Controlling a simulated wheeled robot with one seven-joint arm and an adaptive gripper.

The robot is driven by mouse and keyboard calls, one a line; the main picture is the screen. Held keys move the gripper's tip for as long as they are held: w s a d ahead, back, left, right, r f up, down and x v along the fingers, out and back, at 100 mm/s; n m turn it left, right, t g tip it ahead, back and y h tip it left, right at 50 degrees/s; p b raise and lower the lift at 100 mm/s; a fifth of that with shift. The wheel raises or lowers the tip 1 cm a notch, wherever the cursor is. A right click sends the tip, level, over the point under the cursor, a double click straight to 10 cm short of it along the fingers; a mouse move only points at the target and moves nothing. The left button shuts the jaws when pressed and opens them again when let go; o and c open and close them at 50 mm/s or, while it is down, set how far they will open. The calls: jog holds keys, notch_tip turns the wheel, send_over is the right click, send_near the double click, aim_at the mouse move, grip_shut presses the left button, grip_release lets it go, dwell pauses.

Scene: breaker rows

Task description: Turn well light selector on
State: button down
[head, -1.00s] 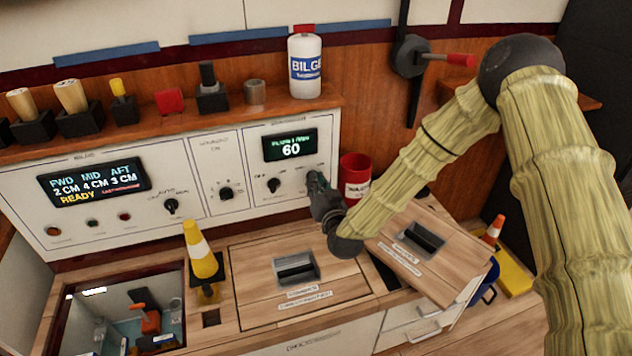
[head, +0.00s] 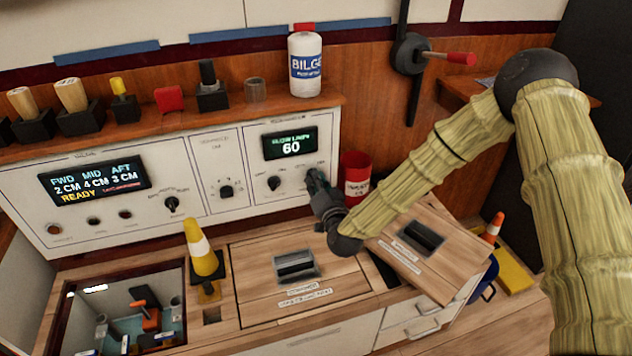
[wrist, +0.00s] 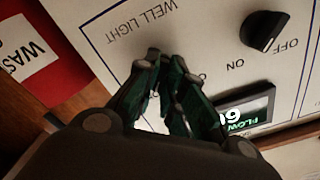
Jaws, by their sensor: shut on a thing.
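The well light selector is hidden behind my fingers. Its upside-down WELL LIGHT label shows in the wrist view on the white control panel (wrist: 110,22). My gripper (head: 316,180) is at the lower right of this panel, right of another black knob (head: 274,183). In the wrist view my gripper's dark green fingers (wrist: 172,92) are closed together against the panel below the label. The selector's pointer direction cannot be seen. The other knob also shows in the wrist view (wrist: 264,31), beside OFF and ON marks.
A lit display (head: 290,144) reading 60 is above the knobs. A red-and-white container (head: 355,175) stands close to the right of my gripper. A bilge bottle (head: 305,65) stands on the shelf above.

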jog(key=c, duration=1.5)
grip_release()
jog(key=v, duration=1.2)
